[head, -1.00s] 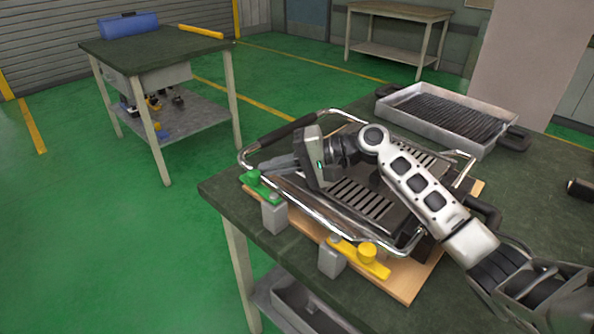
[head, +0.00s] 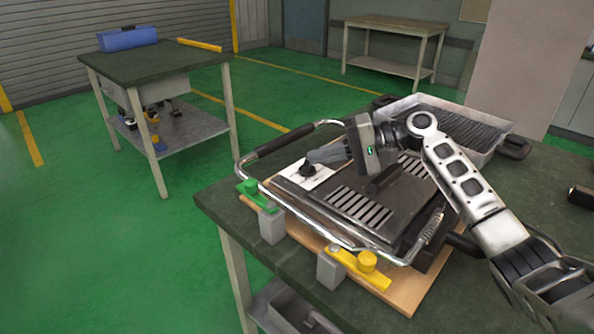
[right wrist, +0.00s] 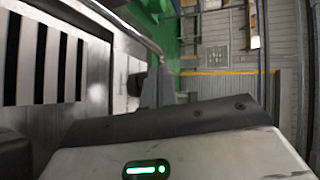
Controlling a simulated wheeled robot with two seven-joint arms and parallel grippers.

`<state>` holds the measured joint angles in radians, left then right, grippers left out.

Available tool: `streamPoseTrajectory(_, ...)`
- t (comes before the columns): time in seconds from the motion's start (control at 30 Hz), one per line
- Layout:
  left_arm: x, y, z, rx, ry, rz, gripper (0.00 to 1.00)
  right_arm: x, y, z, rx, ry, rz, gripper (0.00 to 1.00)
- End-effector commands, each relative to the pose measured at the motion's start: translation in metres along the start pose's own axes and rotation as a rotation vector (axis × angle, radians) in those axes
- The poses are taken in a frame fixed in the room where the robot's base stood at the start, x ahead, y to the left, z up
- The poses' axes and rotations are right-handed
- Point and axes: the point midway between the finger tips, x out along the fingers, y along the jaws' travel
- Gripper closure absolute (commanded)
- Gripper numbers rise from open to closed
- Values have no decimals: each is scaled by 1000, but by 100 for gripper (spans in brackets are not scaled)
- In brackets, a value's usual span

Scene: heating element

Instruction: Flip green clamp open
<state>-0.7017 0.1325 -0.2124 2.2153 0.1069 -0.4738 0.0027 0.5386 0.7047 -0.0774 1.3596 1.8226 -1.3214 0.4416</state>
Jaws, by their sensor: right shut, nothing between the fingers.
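The green clamp (head: 258,197) sits at the left front edge of the wooden board, beside a grey block. It lies low along the board's edge, and I cannot tell whether it is latched. My right gripper (head: 306,167) is above the dark heating element (head: 350,205), up and to the right of the green clamp and apart from it. Its fingers are shut and empty; they also show in the right wrist view (right wrist: 155,88). The yellow clamp (head: 360,268) is on the same board edge, nearer the front. My left gripper is not in view.
A chrome bar with a black grip (head: 285,141) runs around the element, passing close to the green clamp. A wooden board (head: 405,293) lies under it on the dark table (head: 225,205). A metal tray (head: 460,120) stands behind.

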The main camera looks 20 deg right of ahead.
Motion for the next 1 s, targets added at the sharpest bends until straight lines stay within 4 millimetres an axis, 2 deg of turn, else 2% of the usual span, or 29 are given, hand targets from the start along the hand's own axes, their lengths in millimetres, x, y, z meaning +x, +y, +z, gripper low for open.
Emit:
streamPoseTrajectory(0.1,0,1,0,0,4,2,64,-17,0,-8,0,1,0,100)
streamPoseTrajectory(0.23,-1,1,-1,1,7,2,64,-26,-1,-11,0,0,-1,100)
streamPoseTrajectory(0.83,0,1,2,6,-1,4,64,-28,-2,-12,0,-1,-1,100)
streamPoseTrajectory(0.93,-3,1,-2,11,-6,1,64,-31,-10,-12,-1,0,-1,100)
streamPoseTrajectory(1.0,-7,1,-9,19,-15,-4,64,-35,-24,-12,-1,0,-1,100)
